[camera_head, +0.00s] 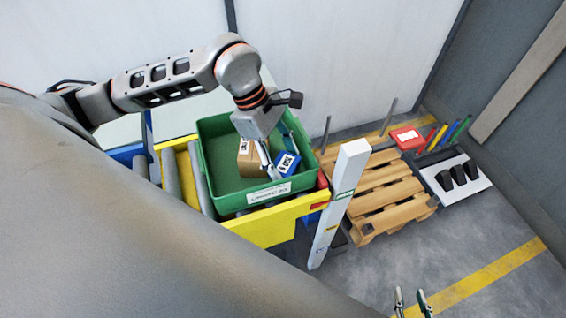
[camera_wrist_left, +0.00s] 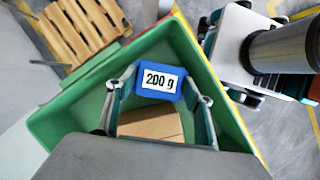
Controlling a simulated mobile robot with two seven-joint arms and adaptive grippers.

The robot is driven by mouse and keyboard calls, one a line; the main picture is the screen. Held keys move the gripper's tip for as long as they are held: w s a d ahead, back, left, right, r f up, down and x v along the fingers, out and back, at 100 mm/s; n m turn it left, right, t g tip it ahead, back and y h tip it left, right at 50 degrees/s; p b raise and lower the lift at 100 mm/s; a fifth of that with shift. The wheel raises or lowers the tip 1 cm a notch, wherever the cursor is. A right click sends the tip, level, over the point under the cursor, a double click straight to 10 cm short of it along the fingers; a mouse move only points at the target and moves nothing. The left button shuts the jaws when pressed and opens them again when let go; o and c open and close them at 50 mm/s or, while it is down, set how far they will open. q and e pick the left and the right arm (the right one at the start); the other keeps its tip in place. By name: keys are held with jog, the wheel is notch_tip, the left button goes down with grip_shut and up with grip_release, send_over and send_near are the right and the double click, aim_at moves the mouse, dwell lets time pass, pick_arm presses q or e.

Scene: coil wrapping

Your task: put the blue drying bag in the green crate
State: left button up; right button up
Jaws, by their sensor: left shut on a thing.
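The blue drying bag (camera_head: 288,163) is a small blue block with a white label. In the left wrist view its label reads "200 g" on the blue bag (camera_wrist_left: 158,93). My left gripper (camera_head: 268,164) points down over the green crate (camera_head: 222,204) and is shut on the bag. In the left wrist view the left gripper's fingers (camera_wrist_left: 158,98) stand on both sides of the bag. The bag is inside the crate's outline; its height above the floor is unclear. My right gripper (camera_head: 411,302) shows only its fingertips at the bottom edge, apart and empty.
A brown cardboard box (camera_head: 250,158) lies in the crate beside the bag. The crate stands on a yellow roller conveyor (camera_head: 262,228). A white post (camera_head: 341,196) stands at its right end. Beyond are a wooden pallet (camera_head: 382,190) and a red box (camera_head: 407,138).

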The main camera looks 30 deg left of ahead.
pick_arm(q)
notch_tip(320, 180, down, 2)
jog(key=shift+f, duration=0.1)
jog(key=o, duration=1.1)
jog(key=v, duration=1.2)
